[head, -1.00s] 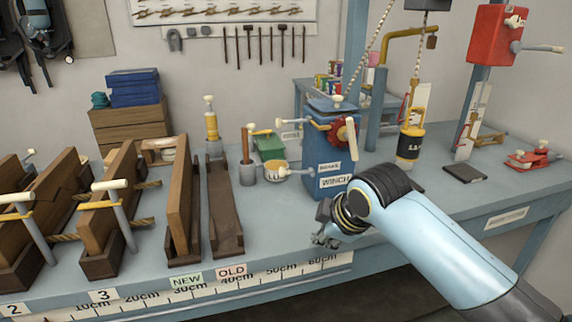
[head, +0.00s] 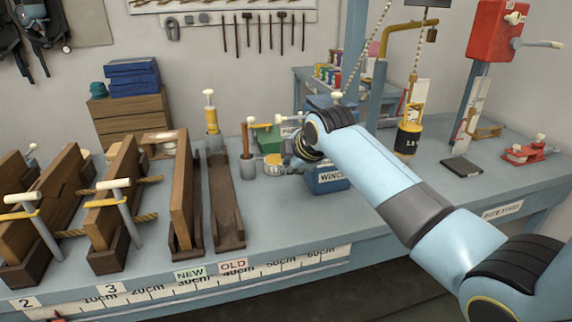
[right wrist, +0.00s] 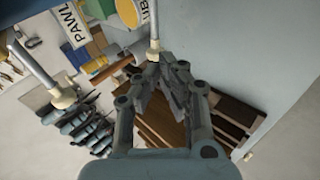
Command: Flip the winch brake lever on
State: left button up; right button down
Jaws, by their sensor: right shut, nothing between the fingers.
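The blue winch box (head: 318,187) stands on the bench in the head view, with part of its WINCH label showing. My right arm covers most of its front, including the BRAKE label and the red wheel. In the right wrist view my right gripper (right wrist: 166,70) is shut and empty. A white-knobbed rod (right wrist: 153,48) is right by its fingertips; I cannot tell whether they touch. Another such lever (right wrist: 42,74) is at the left. Which one is the brake lever is unclear. My left gripper is not in view.
Wooden holders (head: 222,203) with boards and rope stand on the left of the bench. A black and yellow weight (head: 407,141) hangs at the right.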

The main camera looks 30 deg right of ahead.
jog(key=shift+x, duration=1.1)
jog(key=shift+a+f+p, duration=0.25)
jog(key=shift+f+p, duration=0.1)
jog(key=shift+f, duration=0.4)
